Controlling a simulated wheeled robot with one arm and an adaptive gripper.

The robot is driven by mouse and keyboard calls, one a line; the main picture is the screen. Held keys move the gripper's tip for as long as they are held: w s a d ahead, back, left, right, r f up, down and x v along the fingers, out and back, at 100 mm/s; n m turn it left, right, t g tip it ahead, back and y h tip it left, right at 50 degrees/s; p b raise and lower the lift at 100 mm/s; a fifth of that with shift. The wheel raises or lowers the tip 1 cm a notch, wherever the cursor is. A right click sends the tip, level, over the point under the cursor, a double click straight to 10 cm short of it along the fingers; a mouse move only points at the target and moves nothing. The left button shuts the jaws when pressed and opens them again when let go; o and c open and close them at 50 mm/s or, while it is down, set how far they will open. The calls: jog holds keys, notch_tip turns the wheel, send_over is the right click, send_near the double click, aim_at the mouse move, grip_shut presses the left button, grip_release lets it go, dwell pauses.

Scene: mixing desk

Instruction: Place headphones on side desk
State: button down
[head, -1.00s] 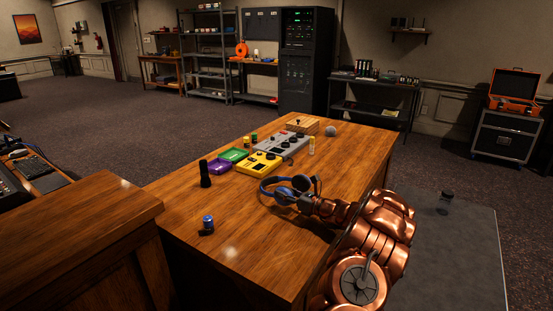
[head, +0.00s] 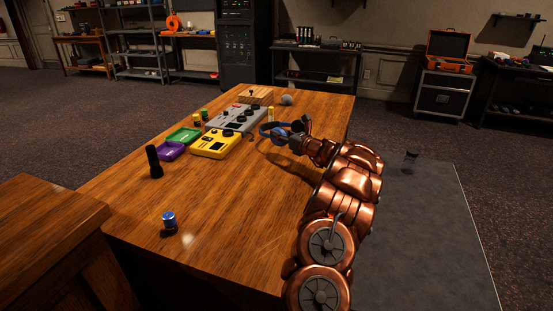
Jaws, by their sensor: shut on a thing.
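The blue headphones (head: 269,133) are in the head view, near the right edge of the wooden desk (head: 220,200). My gripper (head: 295,138) is shut on the right side of the headphones, and my copper arm reaches in from the lower right. The headband loop extends left from the gripper, beside the yellow device. Whether the headphones touch the desk or hang just above it is hard to tell. The fingertips are small and partly hidden by my wrist.
A yellow device (head: 221,144), a grey device (head: 237,118), green (head: 184,136) and purple (head: 170,151) boxes and a black cylinder (head: 154,162) stand on the desk. A blue-topped can (head: 169,221) is near the front.

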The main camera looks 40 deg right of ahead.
jog(key=s+a, duration=0.6)
jog(key=s+a+f, duration=0.1)
jog(key=s+a, duration=0.2)
jog(key=shift+s+a, duration=0.2)
jog(key=shift+s, duration=0.05)
jog(key=shift+f, duration=1.8)
jog(key=c, duration=0.8)
grip_release()
